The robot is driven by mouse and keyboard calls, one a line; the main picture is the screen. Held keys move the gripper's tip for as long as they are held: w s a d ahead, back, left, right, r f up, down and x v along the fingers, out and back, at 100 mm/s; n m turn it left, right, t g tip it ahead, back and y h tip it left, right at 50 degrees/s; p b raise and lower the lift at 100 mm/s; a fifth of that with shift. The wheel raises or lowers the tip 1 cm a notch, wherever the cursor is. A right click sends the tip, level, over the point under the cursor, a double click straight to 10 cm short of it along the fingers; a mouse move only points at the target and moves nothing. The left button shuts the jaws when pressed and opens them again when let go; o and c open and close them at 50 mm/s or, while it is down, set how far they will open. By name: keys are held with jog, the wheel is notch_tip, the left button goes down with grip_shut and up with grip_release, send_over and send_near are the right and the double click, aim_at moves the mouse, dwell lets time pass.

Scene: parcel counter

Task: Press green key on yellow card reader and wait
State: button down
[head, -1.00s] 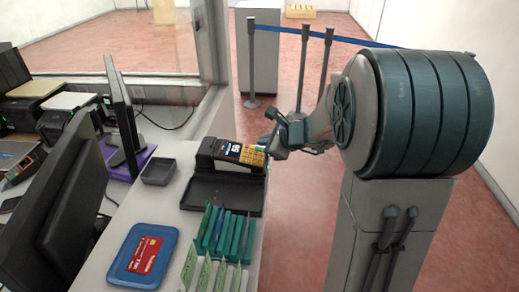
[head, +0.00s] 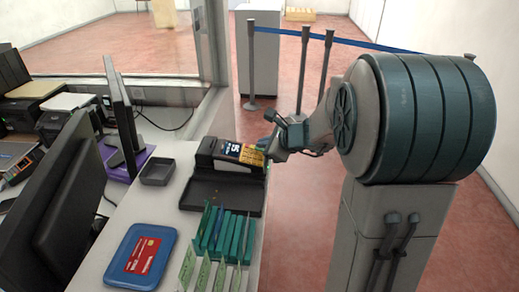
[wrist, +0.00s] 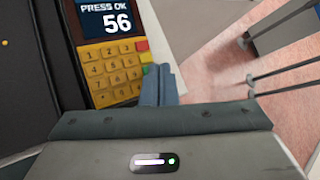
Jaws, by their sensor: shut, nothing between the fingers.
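The yellow card reader shows in the head view (head: 252,155), sitting on a black stand at the counter's far right edge. In the head view my gripper (head: 268,152) is at the reader's right edge.
A black tray (head: 213,192) lies before the reader. Green card dividers (head: 228,235), a blue tray (head: 118,268) with a red card and a small grey tray (head: 157,171) stand on the counter. Monitors are at left. Barrier posts (head: 303,70) stand behind on open floor.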

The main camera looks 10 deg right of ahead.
dwell(0.3)
jog(key=shift+d+r+p, duration=0.15)
jog(key=shift+r+p, duration=0.3)
jog(key=shift+r, duration=0.2)
jog(key=shift+r, duration=0.1)
jog(key=r+p, duration=0.2)
jog(key=r, duration=0.1)
jog(key=d+r+p, duration=0.1)
jog(key=p, duration=0.1)
jog(key=shift+s+r, duration=0.25)
jog(key=shift+r, duration=0.1)
